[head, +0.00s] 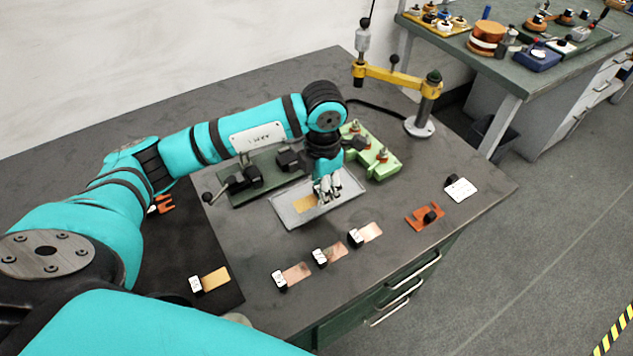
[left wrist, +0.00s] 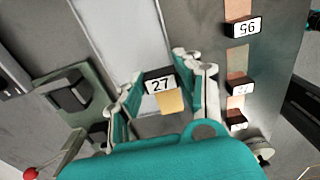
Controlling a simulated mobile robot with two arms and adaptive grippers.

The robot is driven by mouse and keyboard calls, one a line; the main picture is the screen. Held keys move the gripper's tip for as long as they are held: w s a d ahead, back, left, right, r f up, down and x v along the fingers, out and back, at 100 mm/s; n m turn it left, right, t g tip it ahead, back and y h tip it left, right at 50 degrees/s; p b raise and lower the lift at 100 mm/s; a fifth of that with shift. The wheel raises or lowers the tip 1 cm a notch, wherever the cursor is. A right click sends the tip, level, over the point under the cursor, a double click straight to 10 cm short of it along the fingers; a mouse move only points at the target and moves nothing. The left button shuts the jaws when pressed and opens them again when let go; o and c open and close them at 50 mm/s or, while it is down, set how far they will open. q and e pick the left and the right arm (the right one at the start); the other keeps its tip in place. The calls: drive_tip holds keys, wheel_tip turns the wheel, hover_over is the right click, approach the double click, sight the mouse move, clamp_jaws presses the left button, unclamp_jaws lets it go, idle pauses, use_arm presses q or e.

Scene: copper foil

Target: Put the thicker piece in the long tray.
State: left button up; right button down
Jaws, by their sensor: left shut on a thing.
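My left gripper (head: 328,187) is over the long grey tray (head: 287,216) in the head view. In the left wrist view the gripper (left wrist: 160,82) is shut on a black block labelled 27 (left wrist: 160,84) with a gold-coloured foil strip (left wrist: 170,102). That strip also shows in the head view (head: 304,204), against the tray; I cannot tell whether it touches the floor. Another gold strip with a black block (head: 214,278) lies on the black mat (head: 178,275) at left. My right gripper is out of view.
Copper strips with labelled blocks (head: 297,272), (head: 334,250), (head: 371,232) lie in front of the tray. A green vise-like fixture (head: 262,190) stands left of the tray, a light-green fixture (head: 384,170) behind right. An orange clip (head: 422,218) and white tag (head: 461,190) lie at right.

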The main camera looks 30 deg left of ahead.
sight(316, 189)
use_arm(q)
drive_tip(key=shift+w+a, duration=0.95)
drive_tip(key=shift+a, duration=0.2)
drive_tip(key=shift+w+a+f+p, duration=0.1)
drive_tip(key=shift+f+p, duration=0.3)
drive_tip(key=shift+p, duration=0.1)
wheel_tip(316, 189, down, 2)
drive_tip(key=shift+f+p, duration=0.25)
drive_tip(key=shift+p, duration=0.15)
drive_tip(key=shift+f, duration=0.2)
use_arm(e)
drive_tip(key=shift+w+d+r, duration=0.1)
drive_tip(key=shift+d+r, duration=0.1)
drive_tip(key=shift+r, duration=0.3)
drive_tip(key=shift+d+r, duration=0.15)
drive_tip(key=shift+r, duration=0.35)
use_arm(q)
drive_tip(key=shift+f, duration=0.1)
drive_tip(key=shift+f, duration=0.15)
drive_tip(key=o, duration=1)
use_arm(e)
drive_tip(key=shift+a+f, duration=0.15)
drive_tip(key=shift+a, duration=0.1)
